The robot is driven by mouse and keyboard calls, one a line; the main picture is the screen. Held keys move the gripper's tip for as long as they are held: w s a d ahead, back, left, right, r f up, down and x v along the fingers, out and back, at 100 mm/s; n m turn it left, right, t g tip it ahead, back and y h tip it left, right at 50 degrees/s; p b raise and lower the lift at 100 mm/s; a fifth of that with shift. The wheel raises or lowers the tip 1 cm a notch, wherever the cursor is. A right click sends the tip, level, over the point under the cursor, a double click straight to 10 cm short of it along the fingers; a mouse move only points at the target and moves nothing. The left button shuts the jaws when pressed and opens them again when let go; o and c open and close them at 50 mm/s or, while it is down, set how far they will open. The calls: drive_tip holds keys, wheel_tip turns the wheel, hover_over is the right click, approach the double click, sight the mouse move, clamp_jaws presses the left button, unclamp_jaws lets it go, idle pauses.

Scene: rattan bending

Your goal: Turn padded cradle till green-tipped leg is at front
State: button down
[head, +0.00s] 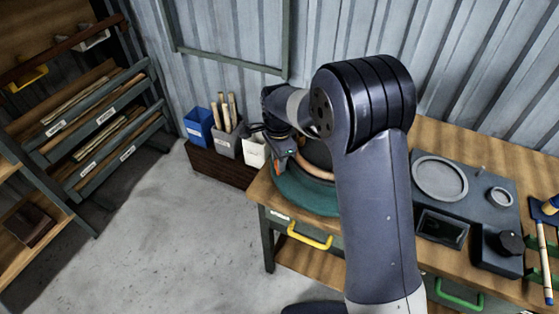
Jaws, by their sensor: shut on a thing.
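The padded cradle shows in the head view as a dark green round base (303,197) on the left end of the wooden bench, with a tan curved piece (316,172) above it. My arm hides its right side and much of its middle. My gripper (283,172) reaches down at the left edge of the cradle. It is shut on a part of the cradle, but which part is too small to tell. No green-tipped leg can be made out.
A panel with a round dish (440,178) and a dark screen (442,229) lies right of my arm. Bins, blue (198,126), grey with sticks (227,143) and white (255,152), stand behind on the left. A yellow drawer handle (309,236) juts from the bench front. The floor at left is clear.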

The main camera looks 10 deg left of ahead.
drive_tip(key=shift+w, duration=0.1)
idle(0.3)
drive_tip(key=c, duration=1.2)
unclamp_jaws()
wheel_tip(320, 180, up, 11)
drive_tip(key=shift+f+b, duration=0.1)
drive_tip(key=shift+b, duration=0.25)
wheel_tip(320, 180, down, 11)
drive_tip(key=shift+r+p, duration=0.1)
drive_tip(key=shift+p, duration=0.3)
drive_tip(key=shift+s+d, duration=0.1)
drive_tip(key=shift+s, duration=0.15)
drive_tip(key=shift+w+r, duration=0.1)
drive_tip(key=shift+r, duration=0.05)
